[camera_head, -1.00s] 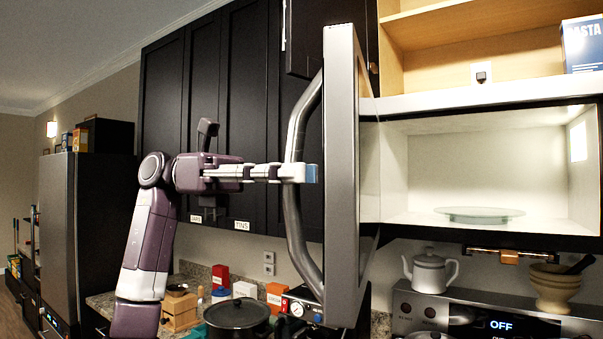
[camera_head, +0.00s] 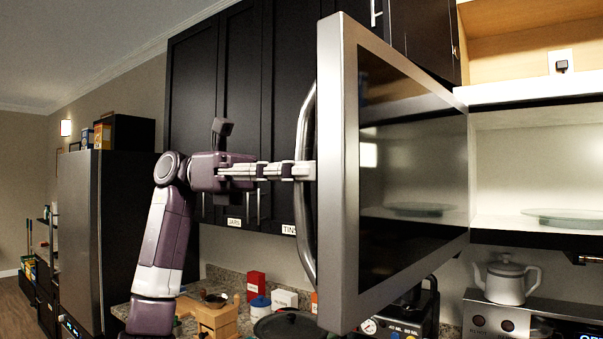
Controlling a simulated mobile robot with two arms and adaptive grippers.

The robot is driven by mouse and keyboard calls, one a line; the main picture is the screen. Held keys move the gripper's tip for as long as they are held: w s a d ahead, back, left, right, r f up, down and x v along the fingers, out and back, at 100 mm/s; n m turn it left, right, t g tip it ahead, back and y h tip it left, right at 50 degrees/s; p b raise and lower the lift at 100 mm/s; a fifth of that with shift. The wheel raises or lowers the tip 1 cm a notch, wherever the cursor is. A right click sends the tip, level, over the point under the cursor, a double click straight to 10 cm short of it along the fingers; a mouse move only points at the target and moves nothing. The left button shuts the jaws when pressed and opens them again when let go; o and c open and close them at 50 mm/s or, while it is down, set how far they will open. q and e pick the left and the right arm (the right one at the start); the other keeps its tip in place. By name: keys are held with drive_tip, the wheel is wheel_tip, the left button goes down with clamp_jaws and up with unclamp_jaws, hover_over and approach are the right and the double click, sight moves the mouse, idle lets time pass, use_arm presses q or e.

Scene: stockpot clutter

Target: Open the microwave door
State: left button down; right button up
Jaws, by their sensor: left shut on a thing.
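The microwave door (camera_head: 352,180) stands wide open in the head view, hinged on its right side, with its dark glass inner face (camera_head: 410,170) turned toward me. Its curved metal handle (camera_head: 304,226) is on the far left side of the door. My left gripper (camera_head: 303,171) is shut on the handle at about mid-height; its fingertips are partly hidden by the door's edge. The lit microwave interior (camera_head: 520,160) shows to the right, with a glass turntable (camera_head: 570,216) on its floor. My right gripper is not in view.
Below stand a white teapot (camera_head: 505,280), a black pot (camera_head: 287,326), a wooden grinder (camera_head: 215,317) and a red box (camera_head: 256,285). Dark cabinets (camera_head: 240,90) are behind the arm. An open shelf (camera_head: 530,55) is above the microwave.

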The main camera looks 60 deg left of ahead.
use_arm(q)
drive_tip(key=shift+a+f, duration=0.1)
idle(0.3)
drive_tip(key=c, duration=2.3)
unclamp_jaws()
drive_tip(key=o, duration=0.5)
drive_tip(key=shift+s, duration=0.15)
drive_tip(key=shift+a, duration=0.1)
drive_tip(key=v, duration=1.2)
